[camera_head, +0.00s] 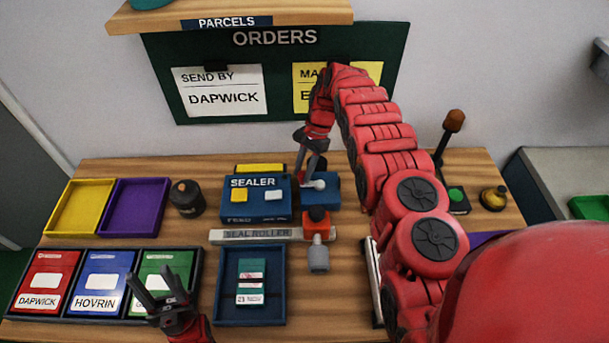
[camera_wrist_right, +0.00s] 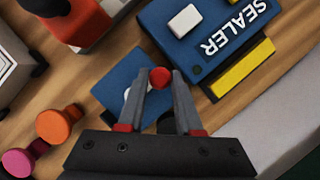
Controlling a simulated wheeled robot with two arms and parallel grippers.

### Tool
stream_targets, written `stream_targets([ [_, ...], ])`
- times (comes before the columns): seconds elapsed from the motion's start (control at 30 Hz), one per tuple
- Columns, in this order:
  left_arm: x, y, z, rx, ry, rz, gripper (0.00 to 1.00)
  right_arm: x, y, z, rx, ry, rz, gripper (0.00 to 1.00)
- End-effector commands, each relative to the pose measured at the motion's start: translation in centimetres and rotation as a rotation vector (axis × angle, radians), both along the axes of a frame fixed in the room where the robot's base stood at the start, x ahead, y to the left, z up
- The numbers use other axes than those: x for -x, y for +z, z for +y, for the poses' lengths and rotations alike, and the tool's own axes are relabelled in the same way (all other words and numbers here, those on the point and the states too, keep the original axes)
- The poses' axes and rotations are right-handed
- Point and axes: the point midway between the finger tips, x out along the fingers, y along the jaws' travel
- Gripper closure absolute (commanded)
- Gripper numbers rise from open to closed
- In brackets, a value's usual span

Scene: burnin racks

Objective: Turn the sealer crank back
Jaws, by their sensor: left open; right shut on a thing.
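The sealer (camera_head: 255,205) is a blue box on the table, with a yellow and a white button on top; it also shows in the right wrist view (camera_wrist_right: 205,45). A smaller blue block (camera_head: 325,199) at its right side carries the pale crank arm (camera_head: 317,184). My right gripper (camera_head: 312,174) reaches down over this block. In the right wrist view its fingers (camera_wrist_right: 168,82) close around the crank's red knob (camera_wrist_right: 160,77). The fingers hide part of the crank. My left gripper (camera_head: 154,275) is open and empty above the green bin at the front left.
A seal roller strip (camera_head: 225,237), an orange-and-grey hand tool (camera_head: 317,255) and a blue tray (camera_head: 228,310) with a green packet lie in front of the sealer. A dark canister (camera_head: 187,197) stands left. A brown-knobbed lever (camera_head: 453,122) stands right.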

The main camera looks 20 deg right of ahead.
Motion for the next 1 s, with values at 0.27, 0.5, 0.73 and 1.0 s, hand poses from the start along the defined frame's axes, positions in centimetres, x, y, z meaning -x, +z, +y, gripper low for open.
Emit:
stream_targets([
  [0.27, 0.0, -0.3, 0.0, 0.0, 0.0, 0.0, 0.5, 0.2, 0.0, 0.1, -0.002, 0.031, 0.001, 1.0],
  [0.5, 0.0, -0.3, 0.0, 0.0, 0.0, 0.0, 0.5, 0.2, 0.0, 0.1, -0.001, 0.029, 0.0, 0.39],
  [0.73, 0.0, -0.3, 0.0, 0.0, 0.0, 0.0, 0.5, 0.2, 0.0, 0.1, -0.001, 0.028, 0.001, 0.36],
  [1.0, 0.0, -0.4, 0.0, 0.0, 0.0, 0.0, 0.5, 0.0, 1.3, -0.6, 0.0, 0.028, -0.002, 0.36],
])
